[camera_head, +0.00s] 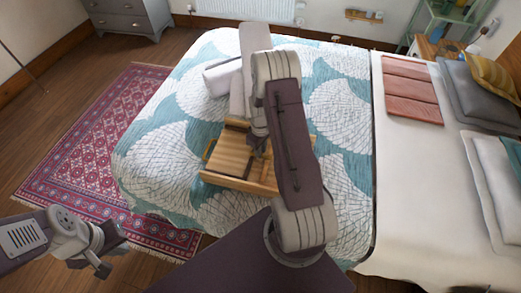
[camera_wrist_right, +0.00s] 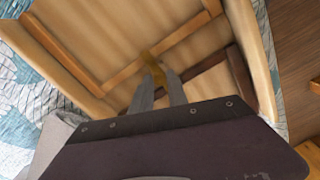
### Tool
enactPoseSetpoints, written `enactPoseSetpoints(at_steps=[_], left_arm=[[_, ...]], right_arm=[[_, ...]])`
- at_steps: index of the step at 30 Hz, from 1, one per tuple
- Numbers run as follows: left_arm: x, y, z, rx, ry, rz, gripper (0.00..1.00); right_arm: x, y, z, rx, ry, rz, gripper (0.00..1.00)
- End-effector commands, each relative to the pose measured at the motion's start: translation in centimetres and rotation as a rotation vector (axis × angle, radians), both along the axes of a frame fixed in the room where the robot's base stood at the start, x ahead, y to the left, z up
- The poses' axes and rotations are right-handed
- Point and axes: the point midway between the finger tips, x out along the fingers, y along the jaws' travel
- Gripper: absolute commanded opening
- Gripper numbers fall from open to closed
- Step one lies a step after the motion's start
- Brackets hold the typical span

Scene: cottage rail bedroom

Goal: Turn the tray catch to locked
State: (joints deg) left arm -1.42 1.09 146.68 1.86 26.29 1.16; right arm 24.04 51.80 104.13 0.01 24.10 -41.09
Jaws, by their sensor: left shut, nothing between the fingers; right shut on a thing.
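The wooden tray (camera_head: 228,155) lies on the bed, with slatted base and raised edges. In the right wrist view the tray (camera_wrist_right: 85,72) fills most of the picture, with wooden strips dividing its inside. My right gripper (camera_head: 257,148) is down at the tray, partly hidden by my own arm. In the wrist view my right gripper (camera_wrist_right: 160,84) has its fingers closed on a small brass-coloured catch (camera_wrist_right: 152,66) beside a wooden strip. Which way the catch is turned is hard to tell. My left gripper (camera_head: 103,268) is shut and empty, low at the left, away from the bed.
The bed has a teal and white patterned quilt (camera_head: 335,103). A red patterned rug (camera_head: 85,160) covers the floor at the left. A grey dresser (camera_head: 127,14) stands at the back left.

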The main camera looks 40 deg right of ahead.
Motion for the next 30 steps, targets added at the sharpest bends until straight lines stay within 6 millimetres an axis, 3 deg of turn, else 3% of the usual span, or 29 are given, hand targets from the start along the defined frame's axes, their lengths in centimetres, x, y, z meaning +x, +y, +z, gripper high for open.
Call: enactPoseSetpoints(at_steps=[5, 6, 7, 17, 30], left_arm=[[0.0, 0.0, 0.0, 0.000, 0.000, 0.000, 0.00], [0.0, 0.0, 0.0, 0.000, 0.000, 0.000, 0.00], [0.0, 0.0, 0.0, 0.000, 0.000, 0.000, 0.00], [0.0, 0.0, 0.0, 0.000, 0.000, 0.000, 0.00], [0.0, 0.0, 0.3, 0.000, 0.000, 0.000, 0.00]], right_arm=[[0.1, 0.0, 0.1, -0.001, -0.002, 0.001, 0.00], [0.1, 0.0, 0.1, -0.001, -0.002, 0.001, 0.31], [0.1, 0.0, 0.1, -0.001, -0.002, 0.000, 0.39], [0.1, 0.0, 0.2, -0.001, -0.001, 0.000, 0.40], [0.1, 0.0, 8.3, -0.002, -0.004, 0.000, 0.40]])
